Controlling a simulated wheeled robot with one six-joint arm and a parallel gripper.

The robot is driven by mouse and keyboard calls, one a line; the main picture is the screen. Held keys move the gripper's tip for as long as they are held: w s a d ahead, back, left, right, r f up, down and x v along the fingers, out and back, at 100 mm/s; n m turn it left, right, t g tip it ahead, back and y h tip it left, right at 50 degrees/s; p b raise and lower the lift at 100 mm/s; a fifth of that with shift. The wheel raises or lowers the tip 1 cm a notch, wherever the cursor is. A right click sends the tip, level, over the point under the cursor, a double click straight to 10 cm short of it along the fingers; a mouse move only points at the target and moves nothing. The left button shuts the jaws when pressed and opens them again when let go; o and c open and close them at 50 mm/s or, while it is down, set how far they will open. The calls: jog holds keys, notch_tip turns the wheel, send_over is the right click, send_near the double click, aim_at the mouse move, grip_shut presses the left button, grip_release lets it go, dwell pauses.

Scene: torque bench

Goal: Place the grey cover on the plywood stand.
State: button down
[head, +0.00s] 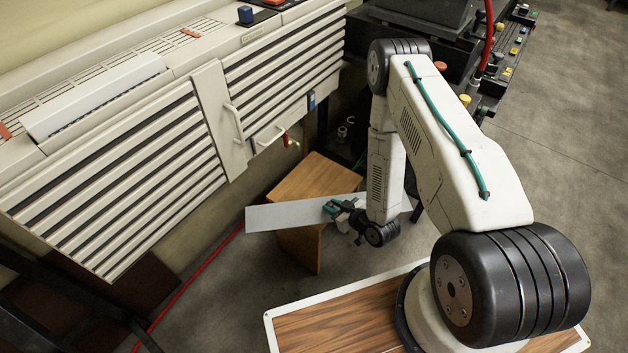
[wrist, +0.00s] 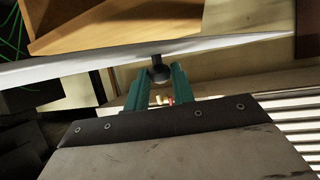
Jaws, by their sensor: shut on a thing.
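The grey cover (head: 280,216) is a long, flat, pale panel lying across the front part of the plywood stand (head: 312,177) in the head view. Its left end sticks out past the stand, and its right end passes behind my arm. My gripper (head: 333,208) is at the cover's middle. In the wrist view, my gripper's teal fingers (wrist: 160,84) are shut on a dark round knob on the cover (wrist: 80,66), seen nearly edge-on. The plywood stand (wrist: 130,20) shows beyond the cover there. I cannot tell whether the cover touches the stand.
A pale slatted cabinet (head: 130,165) with a handled door stands at the left. A red cable (head: 190,282) runs along the floor. A dark bench (head: 485,75) with coloured buttons stands behind my arm. Open floor (head: 560,120) lies at the right.

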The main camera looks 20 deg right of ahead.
send_over(318, 189)
jog(key=shift+f, duration=2.4)
jog(key=c, duration=1.2)
grip_release()
jog(key=shift+f, duration=0.1)
